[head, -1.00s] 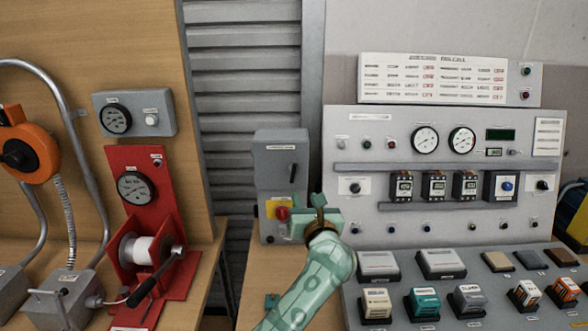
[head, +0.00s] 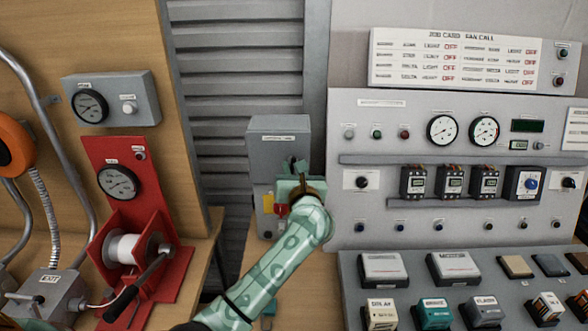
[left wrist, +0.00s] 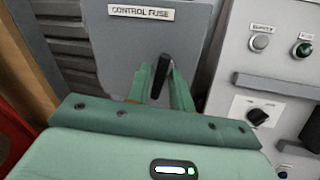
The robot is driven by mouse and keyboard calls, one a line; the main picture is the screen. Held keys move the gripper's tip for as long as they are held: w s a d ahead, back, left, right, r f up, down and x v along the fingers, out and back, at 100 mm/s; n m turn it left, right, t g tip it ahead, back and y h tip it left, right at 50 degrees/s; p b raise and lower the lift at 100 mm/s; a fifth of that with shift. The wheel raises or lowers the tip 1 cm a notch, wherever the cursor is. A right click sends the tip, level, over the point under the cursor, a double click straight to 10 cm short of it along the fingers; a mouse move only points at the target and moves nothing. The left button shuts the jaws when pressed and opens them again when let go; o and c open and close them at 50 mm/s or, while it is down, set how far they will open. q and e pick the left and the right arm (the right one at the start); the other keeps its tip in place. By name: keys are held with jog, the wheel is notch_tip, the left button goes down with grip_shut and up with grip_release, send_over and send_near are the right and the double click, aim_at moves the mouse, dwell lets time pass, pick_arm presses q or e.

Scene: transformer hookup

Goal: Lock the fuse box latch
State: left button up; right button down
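The fuse box (head: 279,137) is a grey cabinet standing against the shutter, left of the large control panel. In the left wrist view its door (left wrist: 120,40) carries a "CONTROL FUSE" label. Its latch, a short black handle (left wrist: 163,74), stands near upright with a slight tilt. My left gripper (head: 297,170) is in front of the box and hides part of its lower front. In the left wrist view the gripper's two fingers (left wrist: 160,82) are apart, one on each side of the latch, with a gap showing on the left. My right gripper is not in view.
A red knob (head: 281,210) with a yellow plate is low on the fuse box, close to my gripper. The control panel (head: 400,225) stands close on the right. A red winch (head: 125,185) is on the left bench. A gap separates the benches.

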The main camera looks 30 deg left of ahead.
pick_arm(q)
grip_shut()
jog(key=shift+f+n+b, duration=0.15)
jog(key=shift+n+b, duration=0.45)
jog(key=shift+n, duration=0.3)
jog(key=shift+o, duration=1.8)
grip_release()
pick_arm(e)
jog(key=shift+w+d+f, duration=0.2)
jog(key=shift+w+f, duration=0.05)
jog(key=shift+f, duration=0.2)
